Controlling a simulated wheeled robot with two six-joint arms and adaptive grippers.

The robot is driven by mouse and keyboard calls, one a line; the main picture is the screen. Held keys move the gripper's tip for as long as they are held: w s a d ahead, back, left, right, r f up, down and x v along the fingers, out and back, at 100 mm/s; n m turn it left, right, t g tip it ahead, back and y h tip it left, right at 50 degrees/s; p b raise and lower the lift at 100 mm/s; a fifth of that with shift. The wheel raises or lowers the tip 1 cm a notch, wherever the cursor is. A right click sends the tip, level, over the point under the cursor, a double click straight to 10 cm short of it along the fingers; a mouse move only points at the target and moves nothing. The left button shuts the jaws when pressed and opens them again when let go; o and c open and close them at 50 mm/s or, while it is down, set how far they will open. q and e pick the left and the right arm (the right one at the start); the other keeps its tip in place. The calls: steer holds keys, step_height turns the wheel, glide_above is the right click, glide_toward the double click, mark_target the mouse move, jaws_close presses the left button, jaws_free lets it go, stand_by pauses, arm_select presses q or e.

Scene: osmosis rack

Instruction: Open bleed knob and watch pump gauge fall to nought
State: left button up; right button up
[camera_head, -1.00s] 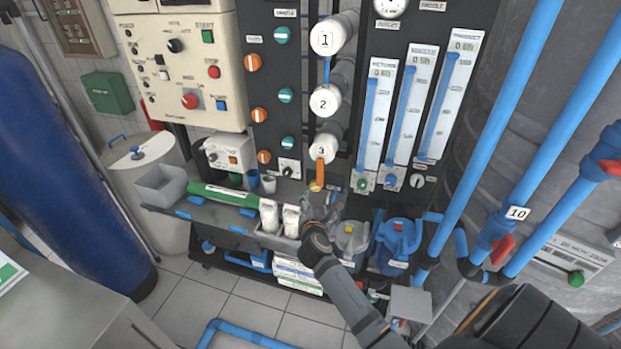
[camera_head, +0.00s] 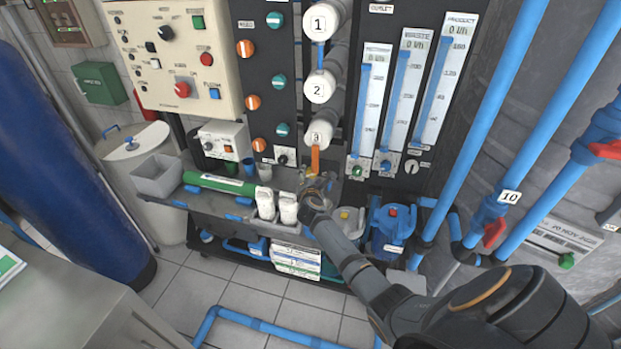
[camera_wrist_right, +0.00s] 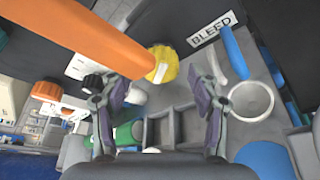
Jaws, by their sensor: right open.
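The round yellow bleed knob (camera_wrist_right: 163,64) shows in the right wrist view, beside a white BLEED label (camera_wrist_right: 212,32). My right gripper (camera_wrist_right: 160,92) is open, its two dark fingers spread apart. The knob lies beyond the fingertips, roughly between them in the picture; I see no contact. In the head view my right gripper (camera_head: 317,188) is below filter housing 3 (camera_head: 320,134), near the grey bench tray, and the knob there is too small and covered to make out clearly. No pump gauge dial is visible. My left gripper is not in view.
An orange bar (camera_wrist_right: 75,45) crosses the wrist view close to the left finger; an orange piece (camera_head: 315,159) hangs under housing 3. White bottles (camera_head: 288,207) stand left of my gripper. Three flow meters (camera_head: 410,95) and blue pipes (camera_head: 500,120) stand to the right.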

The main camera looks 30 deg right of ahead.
steer(key=c, duration=1.2)
